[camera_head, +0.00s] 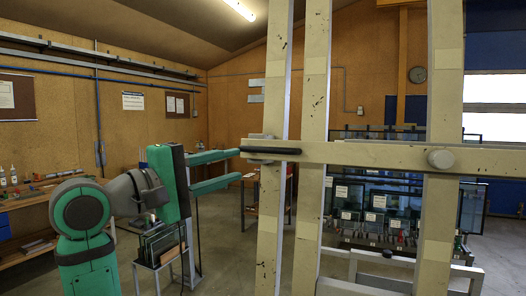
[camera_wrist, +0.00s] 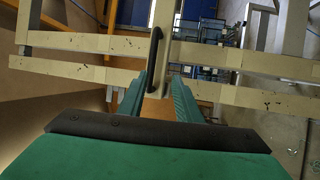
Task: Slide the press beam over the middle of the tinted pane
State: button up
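A horizontal beige beam (camera_head: 360,153), which looks like the press beam, crosses several upright beige bars in the head view. In the wrist view the handle (camera_wrist: 154,55) is ahead, just beyond the fingertips. My green gripper (camera_head: 239,165) is open and empty, just left of the handle, with its fingers apart and pointing right. In the wrist view the gap between the fingers (camera_wrist: 160,85) faces the handle's near end. I cannot pick out the tinted pane.
The upright bars (camera_head: 318,120) stand close in front of me. Racks of glass panes (camera_head: 380,205) stand behind them. A small stand with dark panels (camera_head: 160,243) is under my gripper at the left. A workbench (camera_head: 35,200) runs along the left wall. Floor between is open.

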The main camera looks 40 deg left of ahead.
aim_at(260, 151)
jog(key=w+r, duration=0.1)
jog(key=w, duration=0.2)
jog(key=w+d, duration=0.1)
jog(key=w, duration=0.2)
jog(key=w+d+r, duration=0.1)
jog(key=w, duration=0.2)
jog(key=shift+w+d+r, duration=0.1)
jog(key=shift+w+r, duration=0.05)
jog(key=shift+r, duration=0.15)
jog(key=shift+c, duration=0.3)
grip_shut()
